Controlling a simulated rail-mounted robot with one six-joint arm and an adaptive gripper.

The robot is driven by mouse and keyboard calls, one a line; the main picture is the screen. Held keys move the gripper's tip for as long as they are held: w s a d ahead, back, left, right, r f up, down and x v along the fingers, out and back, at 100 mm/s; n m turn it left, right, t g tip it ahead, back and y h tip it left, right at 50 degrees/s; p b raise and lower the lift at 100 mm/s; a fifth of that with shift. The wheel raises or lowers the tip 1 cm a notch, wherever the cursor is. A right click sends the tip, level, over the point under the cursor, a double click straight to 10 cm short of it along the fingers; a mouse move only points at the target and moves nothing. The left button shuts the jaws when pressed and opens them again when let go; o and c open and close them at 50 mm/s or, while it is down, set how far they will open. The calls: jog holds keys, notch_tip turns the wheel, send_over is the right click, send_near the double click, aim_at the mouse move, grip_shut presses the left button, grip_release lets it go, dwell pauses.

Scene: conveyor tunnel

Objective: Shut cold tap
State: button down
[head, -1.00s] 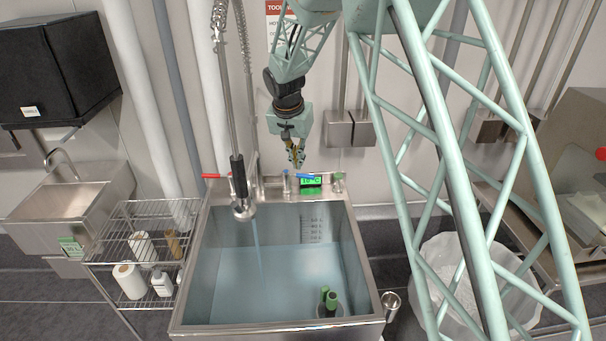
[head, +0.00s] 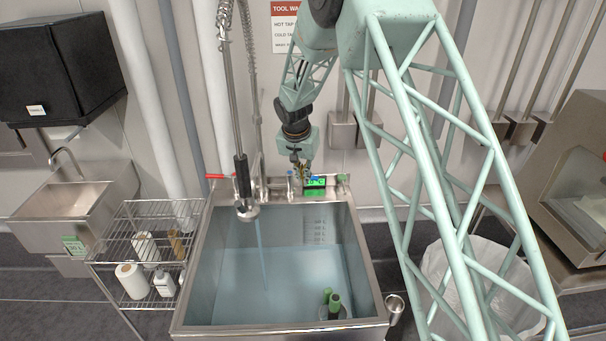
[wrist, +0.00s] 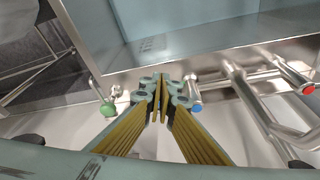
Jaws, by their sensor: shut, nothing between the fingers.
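The cold tap's blue-tipped lever (head: 315,177) is at the sink's back rim, partly hidden by my gripper (head: 300,172). In the wrist view, the blue tip (wrist: 195,108) lies just right of my gripper's fingers (wrist: 162,82), very close; I cannot tell whether they touch. My gripper is shut and empty, pointing down at the rim. A thin stream of water (head: 260,245) runs from the spray spout (head: 247,211) into the sink (head: 196,275), which holds water.
A red-tipped lever (head: 216,176) and a green knob (head: 341,178) flank the cold tap. The hanging spray hose (head: 239,165) stands left of my gripper. A wire rack (head: 120,235) is left of the sink.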

jog(key=shift+w+d+f, duration=0.15)
jog(key=shift+w+f, duration=0.1)
jog(key=shift+w, duration=0.4)
jog(key=shift+w+d+f, duration=0.15)
jog(key=shift+w+f, duration=0.1)
jog(key=shift+w, duration=0.45)
jog(key=shift+w+d+f, duration=0.15)
jog(key=shift+w+f, duration=0.1)
jog(key=shift+w, duration=0.4)
jog(key=shift+a, duration=0.1)
